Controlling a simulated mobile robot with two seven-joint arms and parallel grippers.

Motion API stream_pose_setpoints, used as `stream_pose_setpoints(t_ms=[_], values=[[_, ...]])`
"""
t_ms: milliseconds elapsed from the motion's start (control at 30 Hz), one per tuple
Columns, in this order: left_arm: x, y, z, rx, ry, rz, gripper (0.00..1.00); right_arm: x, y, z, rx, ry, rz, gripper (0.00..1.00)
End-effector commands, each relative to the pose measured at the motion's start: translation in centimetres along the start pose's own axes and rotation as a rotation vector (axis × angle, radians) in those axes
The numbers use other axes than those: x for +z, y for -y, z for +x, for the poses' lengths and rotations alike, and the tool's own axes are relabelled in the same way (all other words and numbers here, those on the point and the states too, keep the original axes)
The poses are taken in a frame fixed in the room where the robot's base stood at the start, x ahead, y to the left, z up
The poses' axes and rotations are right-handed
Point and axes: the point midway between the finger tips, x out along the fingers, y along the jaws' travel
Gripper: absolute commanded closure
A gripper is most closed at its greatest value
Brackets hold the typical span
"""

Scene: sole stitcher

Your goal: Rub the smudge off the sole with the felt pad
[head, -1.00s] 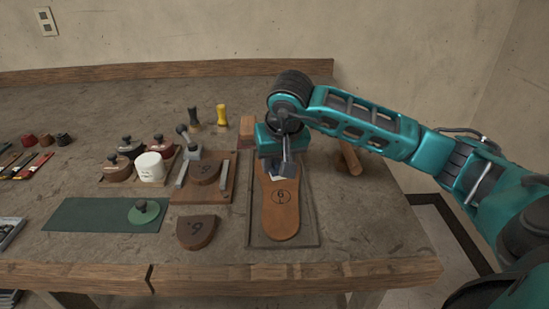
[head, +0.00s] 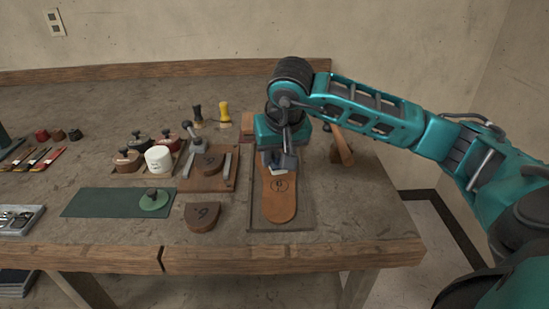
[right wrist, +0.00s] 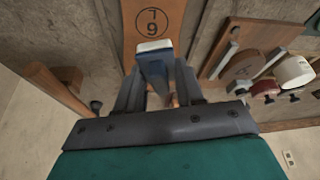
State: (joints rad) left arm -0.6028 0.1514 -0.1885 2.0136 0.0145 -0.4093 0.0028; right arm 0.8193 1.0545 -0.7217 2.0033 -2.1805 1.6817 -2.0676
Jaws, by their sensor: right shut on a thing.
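The tan leather sole (head: 279,205), marked with a circled 6, lies on a dark flat tray (head: 306,213) at the right of the bench. My right gripper (head: 283,161) is over the sole's far part, shut on the felt pad. The pad has a blue-grey block (right wrist: 154,65) and a white felt face (head: 278,171). The felt is at or just above the sole beside the mark; I cannot tell if it touches. The sole also shows in the right wrist view (right wrist: 140,18). I see no smudge; the gripper and pad hide part of the sole. My left gripper is not in view.
Left of the sole are a wooden fixture (head: 222,178), a loose heel piece (head: 202,217) and a green mat (head: 95,203) with a round green knobbed piece (head: 154,200). The bench's front right is clear.

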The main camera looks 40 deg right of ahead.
Motion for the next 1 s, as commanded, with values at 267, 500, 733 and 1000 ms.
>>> stream_pose_setpoints(t_ms=[267, 500, 733, 1000], values=[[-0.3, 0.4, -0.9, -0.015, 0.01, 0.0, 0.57, -0.9, -0.5, -2.8, 0.004, -0.002, 0.008, 0.91], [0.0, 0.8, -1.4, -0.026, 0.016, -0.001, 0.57, -1.3, -0.8, -4.2, 0.006, -0.002, 0.014, 0.91], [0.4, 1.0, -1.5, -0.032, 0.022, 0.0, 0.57, -1.3, -0.8, -4.1, 0.006, -0.002, 0.014, 0.91], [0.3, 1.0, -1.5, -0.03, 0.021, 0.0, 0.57, -1.3, -0.8, -4.1, 0.006, -0.002, 0.014, 0.91]])
